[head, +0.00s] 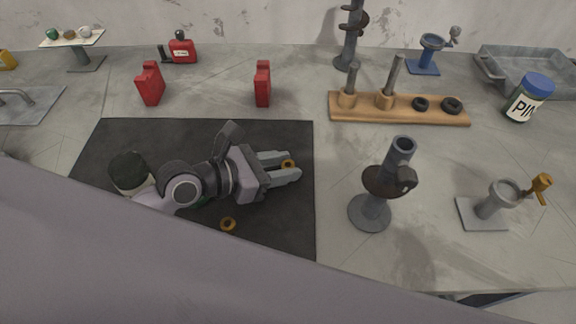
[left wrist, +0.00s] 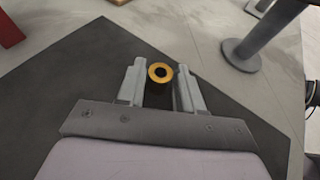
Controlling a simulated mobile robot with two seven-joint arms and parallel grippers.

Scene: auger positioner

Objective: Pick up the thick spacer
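Two small orange-yellow rings lie on the black mat (head: 285,225) in the head view. One ring (head: 288,163) is between the fingertips of my left gripper (head: 285,167); the other ring (head: 228,224) lies below the gripper, nearer the front. In the left wrist view the ring at the fingers (left wrist: 160,73) shows a gold top face with a dark hole. My left gripper (left wrist: 160,86) is open, with one finger on each side of this ring. Whether the fingers touch it is not clear. Which ring is thicker is hard to tell. My right gripper is not in view.
A grey post stand (head: 372,212) stands right of the mat, with a grey cup stand (head: 485,213) farther right. Two red blocks (head: 150,84) (head: 262,84) stand behind the mat. A wooden rack (head: 400,110) with pegs and black rings is behind right.

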